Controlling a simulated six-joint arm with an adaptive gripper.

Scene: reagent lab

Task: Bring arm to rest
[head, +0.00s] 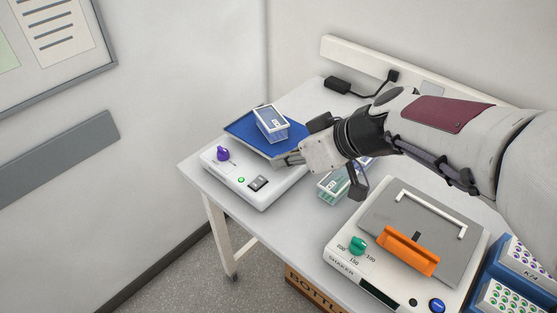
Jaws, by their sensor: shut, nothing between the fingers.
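My gripper (287,160) is shut and empty. It is at the front right edge of a device with a blue platform (245,125), low beside the platform. Whether the fingertips touch the device cannot be told from this view. My arm reaches in from the right, above the table. A clear lidded box (271,123) with a label sits on the blue platform, left of my gripper.
A greenish box (335,188) is partly hidden beneath my arm. A blue rack (512,262) of vials is at far right. A black adapter (337,85) lies near the wall.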

